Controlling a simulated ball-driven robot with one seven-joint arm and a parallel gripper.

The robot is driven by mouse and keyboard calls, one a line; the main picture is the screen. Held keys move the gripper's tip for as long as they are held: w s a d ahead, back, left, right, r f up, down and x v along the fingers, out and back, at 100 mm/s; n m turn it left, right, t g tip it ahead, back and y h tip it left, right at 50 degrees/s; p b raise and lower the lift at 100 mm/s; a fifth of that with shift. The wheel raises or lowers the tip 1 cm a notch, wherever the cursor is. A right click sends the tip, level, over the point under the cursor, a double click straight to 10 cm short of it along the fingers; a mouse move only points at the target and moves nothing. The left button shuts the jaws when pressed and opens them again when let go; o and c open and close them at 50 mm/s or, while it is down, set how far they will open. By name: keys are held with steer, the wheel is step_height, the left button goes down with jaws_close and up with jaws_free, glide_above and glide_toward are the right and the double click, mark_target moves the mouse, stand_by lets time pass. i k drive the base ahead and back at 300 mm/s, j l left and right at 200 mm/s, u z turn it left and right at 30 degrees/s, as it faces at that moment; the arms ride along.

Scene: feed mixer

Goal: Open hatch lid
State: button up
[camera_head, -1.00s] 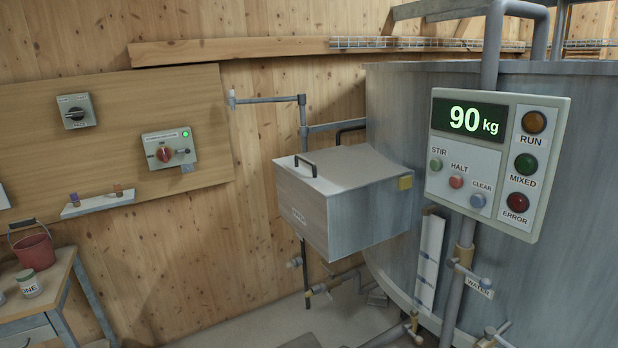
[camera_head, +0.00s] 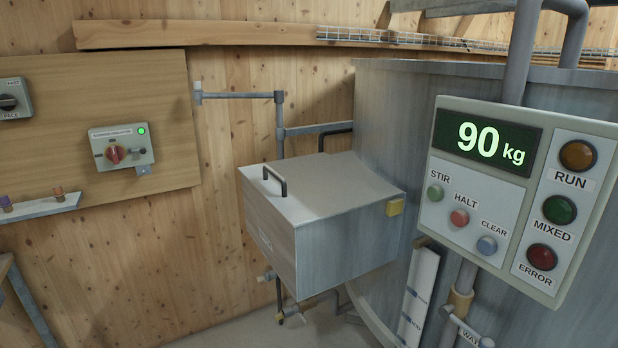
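The hatch is a grey metal box (camera_head: 300,255) fixed to the side of the large round mixer tank. Its lid (camera_head: 325,190) lies shut on top, sloping up toward the tank. A dark bar handle (camera_head: 274,181) stands on the lid at its left front edge. A yellow block (camera_head: 395,207) sits on the box's right side, near the lid's edge. A second dark bar (camera_head: 334,137) shows behind the lid, by the tank. My gripper does not show in this view.
A control panel (camera_head: 520,200) reading 90 kg stands close at the right, before the tank (camera_head: 395,120). A grey pipe (camera_head: 240,95) runs behind the box. A wall board (camera_head: 100,125) with switches and a small shelf (camera_head: 40,208) is at the left. Floor shows below the box.

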mark_target(310, 188)
steer(key=i+l, duration=0.15)
steer(key=i, duration=0.3)
steer(key=i+l+u, duration=0.1)
steer(key=i, duration=0.4)
steer(key=i+l+u, duration=0.1)
steer(key=i+l, duration=0.2)
steer(key=i, duration=0.15)
steer(key=i+l, duration=0.2)
steer(key=i, duration=0.25)
